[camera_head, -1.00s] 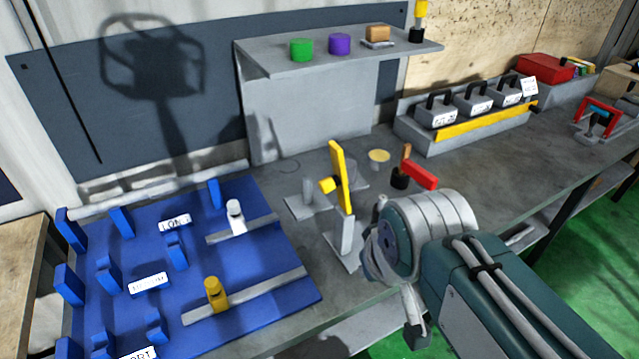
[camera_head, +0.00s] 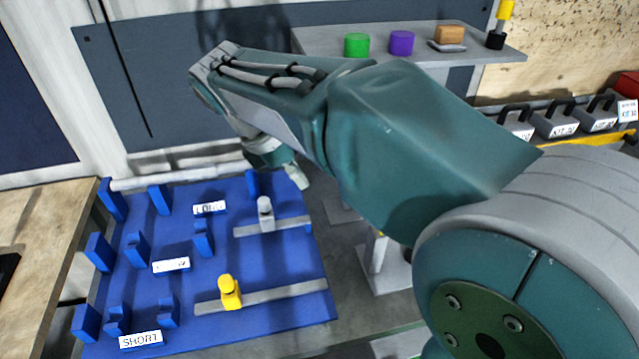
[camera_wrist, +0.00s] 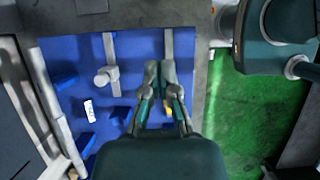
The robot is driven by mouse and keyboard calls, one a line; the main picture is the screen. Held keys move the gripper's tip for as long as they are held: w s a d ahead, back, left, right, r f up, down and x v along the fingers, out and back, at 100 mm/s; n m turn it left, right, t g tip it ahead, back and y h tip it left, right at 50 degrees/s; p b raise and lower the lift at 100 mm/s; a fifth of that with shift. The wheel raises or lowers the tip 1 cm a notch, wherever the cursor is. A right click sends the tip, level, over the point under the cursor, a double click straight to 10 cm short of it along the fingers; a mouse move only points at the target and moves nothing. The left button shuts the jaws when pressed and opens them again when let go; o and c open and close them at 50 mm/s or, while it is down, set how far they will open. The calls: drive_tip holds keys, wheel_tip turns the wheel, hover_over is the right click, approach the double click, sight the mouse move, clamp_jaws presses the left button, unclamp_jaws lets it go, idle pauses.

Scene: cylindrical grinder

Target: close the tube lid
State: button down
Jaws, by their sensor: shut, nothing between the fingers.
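A long pale tube (camera_head: 180,175) lies along the back edge of the blue board (camera_head: 255,335); it also shows at the left of the wrist view (camera_wrist: 48,95). I cannot make out a lid on it for certain. My gripper (camera_head: 300,180) hangs above the back right part of the board, near the tube's right end but apart from it. In the wrist view my gripper (camera_wrist: 160,72) has its fingers together and empty. A white knob (camera_head: 265,212) and a yellow knob (camera_head: 229,290) stand on grey rails. My fingers partly hide the yellow knob in the wrist view.
Blue upright brackets (camera_head: 137,249) stand on the board. A shelf (camera_head: 330,42) at the back holds a green cylinder (camera_head: 357,45) and a purple cylinder (camera_head: 401,42). Weights with handles (camera_head: 555,122) stand at right. My arm hides much of the bench.

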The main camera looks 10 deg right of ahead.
drive_tip(key=d+f, duration=0.7)
drive_tip(key=shift+d+f, duration=0.25)
drive_tip(key=shift+d, duration=0.05)
drive_tip(key=shift+a, duration=0.1)
drive_tip(key=shift+r, duration=0.1)
